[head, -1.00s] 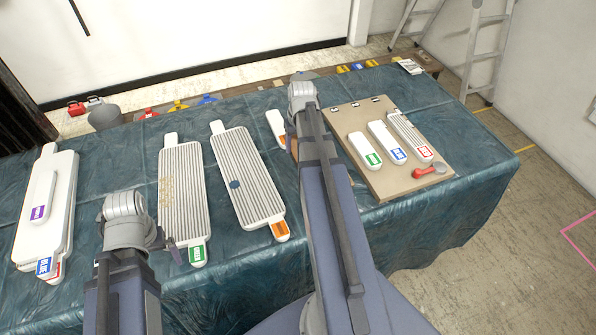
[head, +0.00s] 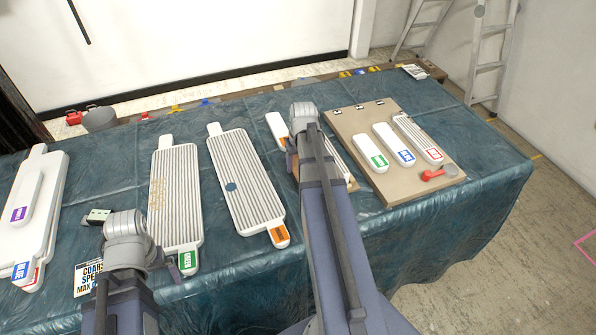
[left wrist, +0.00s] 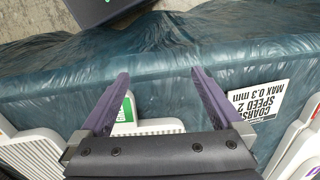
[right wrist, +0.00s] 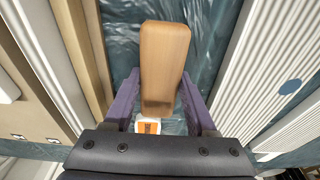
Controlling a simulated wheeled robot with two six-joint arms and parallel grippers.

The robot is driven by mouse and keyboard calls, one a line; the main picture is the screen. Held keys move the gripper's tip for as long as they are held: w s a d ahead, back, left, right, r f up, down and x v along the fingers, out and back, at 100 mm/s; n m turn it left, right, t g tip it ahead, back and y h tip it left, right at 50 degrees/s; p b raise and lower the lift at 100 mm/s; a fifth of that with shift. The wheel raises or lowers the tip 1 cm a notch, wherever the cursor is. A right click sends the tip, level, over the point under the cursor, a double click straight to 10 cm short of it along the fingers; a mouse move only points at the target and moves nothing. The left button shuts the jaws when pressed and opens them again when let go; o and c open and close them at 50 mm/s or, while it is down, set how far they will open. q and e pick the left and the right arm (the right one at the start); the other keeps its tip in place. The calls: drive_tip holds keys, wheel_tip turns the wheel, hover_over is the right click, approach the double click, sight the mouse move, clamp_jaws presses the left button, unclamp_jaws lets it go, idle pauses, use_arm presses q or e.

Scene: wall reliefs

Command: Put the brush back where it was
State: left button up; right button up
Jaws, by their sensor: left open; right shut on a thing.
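The brush shows as a plain wooden block (right wrist: 165,60) in the right wrist view. My right gripper (right wrist: 160,88) is shut on it, one finger on each side. Its underside and bristles are hidden. The block is over the blue-green cloth, beside a white piece with an orange label (right wrist: 148,127). In the head view my right arm hides most of this area. My left gripper (left wrist: 160,73) is open and empty above the cloth near the table's front edge, close to a card reading COARSE SPEED 2 (left wrist: 257,102).
Ribbed white panels with green (head: 187,259) and orange (head: 279,236) labels lie left of my right arm. A brown board (head: 360,165) with labelled pieces and a red scoop (head: 432,174) lies to the right. Smooth white panels (head: 45,165) lie far left. Bare cloth runs along the front.

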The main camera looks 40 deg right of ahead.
use_arm(q)
drive_tip(key=shift+f, duration=0.55)
use_arm(e)
drive_tip(key=shift+f, duration=0.55)
use_arm(q)
drive_tip(key=shift+r, duration=0.1)
use_arm(e)
drive_tip(key=shift+r, duration=0.1)
drive_tip(key=o, duration=1.2)
use_arm(q)
wheel_tip(320, 180, up, 12)
drive_tip(key=p, duration=1.2)
use_arm(e)
wheel_tip(320, 180, up, 12)
drive_tip(key=s, duration=0.1)
drive_tip(key=shift+s+a, duration=0.25)
drive_tip(key=shift+s, duration=0.15)
